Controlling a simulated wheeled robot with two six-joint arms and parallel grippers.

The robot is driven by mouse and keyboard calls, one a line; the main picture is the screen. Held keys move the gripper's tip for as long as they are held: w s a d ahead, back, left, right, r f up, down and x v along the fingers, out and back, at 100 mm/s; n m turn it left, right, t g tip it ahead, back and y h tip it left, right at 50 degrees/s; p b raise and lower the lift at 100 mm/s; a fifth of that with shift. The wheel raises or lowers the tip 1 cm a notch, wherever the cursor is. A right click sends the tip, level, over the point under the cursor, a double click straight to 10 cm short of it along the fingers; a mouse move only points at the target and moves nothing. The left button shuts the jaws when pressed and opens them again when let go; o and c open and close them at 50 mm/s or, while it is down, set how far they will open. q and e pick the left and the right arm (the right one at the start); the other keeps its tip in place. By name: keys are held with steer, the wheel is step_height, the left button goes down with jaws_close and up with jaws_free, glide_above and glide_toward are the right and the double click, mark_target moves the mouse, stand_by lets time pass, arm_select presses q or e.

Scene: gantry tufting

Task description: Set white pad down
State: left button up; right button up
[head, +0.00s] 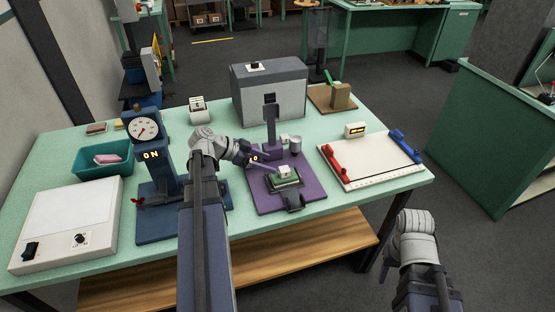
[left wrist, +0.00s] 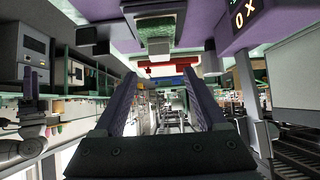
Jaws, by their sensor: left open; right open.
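A small white pad (head: 284,171) sits on a dark and green holder on the purple fixture plate (head: 262,203). In the left wrist view, which appears upside down, a pale block (left wrist: 158,30) that looks like this pad is beyond the fingertips, against the purple plate. My left gripper (head: 262,163) is just left of the pad, apart from it. Its two fingers are spread with nothing between them in the left wrist view (left wrist: 157,95). My right gripper (head: 413,225) is off the table's right front side, away from the pad; its fingertips are hard to make out.
A blue dial press (head: 158,190) stands left of my left arm, with a white switch box (head: 65,225) and a green bin (head: 88,165) further left. A grey machine (head: 270,92) stands behind the fixture. A white board (head: 370,162) with red and blue clamps lies right.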

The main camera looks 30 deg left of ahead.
arm_select(q)
steer(key=shift+p+v, duration=0.7)
steer(key=shift+v, duration=1.2)
